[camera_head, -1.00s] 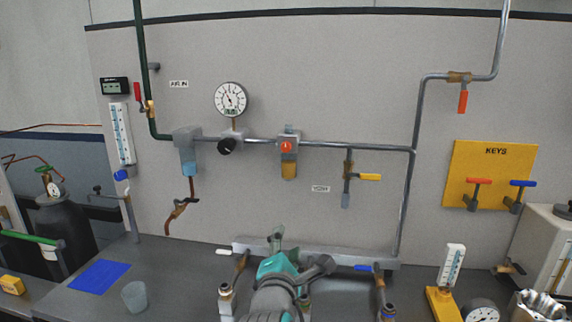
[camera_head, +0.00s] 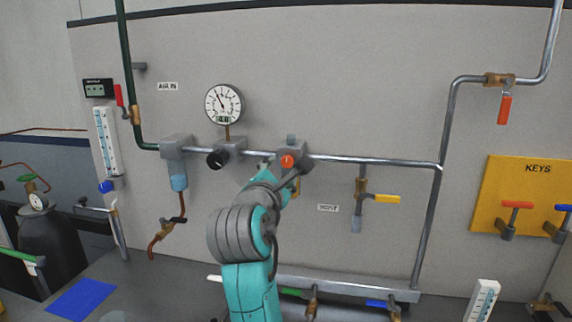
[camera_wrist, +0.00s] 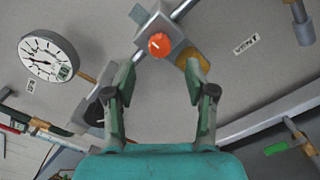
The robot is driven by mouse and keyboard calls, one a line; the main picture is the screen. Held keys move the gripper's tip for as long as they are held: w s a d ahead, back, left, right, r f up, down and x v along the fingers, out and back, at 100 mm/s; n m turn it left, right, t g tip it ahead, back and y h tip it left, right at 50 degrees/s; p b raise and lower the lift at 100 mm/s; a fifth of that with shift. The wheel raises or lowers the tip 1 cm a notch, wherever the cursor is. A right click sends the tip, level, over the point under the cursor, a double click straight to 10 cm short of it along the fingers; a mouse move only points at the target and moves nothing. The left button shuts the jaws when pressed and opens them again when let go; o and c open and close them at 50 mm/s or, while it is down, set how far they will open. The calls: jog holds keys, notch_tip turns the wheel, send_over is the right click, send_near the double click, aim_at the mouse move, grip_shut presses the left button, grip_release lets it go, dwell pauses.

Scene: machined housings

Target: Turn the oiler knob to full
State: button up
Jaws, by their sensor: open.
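The oiler is a grey block on the wall pipe with an orange-red knob (camera_head: 288,161) on its front. In the wrist view the knob (camera_wrist: 159,44) faces me, just beyond and between the fingertips. The amber oiler bowl (camera_wrist: 192,68) shows beside it. My gripper (camera_wrist: 163,82) is open and empty, its two fingers spread below the knob and apart from it.
A pressure gauge (camera_head: 224,104) and a regulator with a black knob (camera_head: 217,159) sit left of the oiler. A yellow-handled valve (camera_head: 386,199) hangs to the right. The metal pipe (camera_head: 390,162) runs across the wall. A yellow KEYS board (camera_head: 490,190) is at far right.

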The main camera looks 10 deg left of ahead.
aim_at(286, 163)
jog(key=shift+w+d, duration=0.1)
jog(key=shift+w, duration=2.95)
grip_shut()
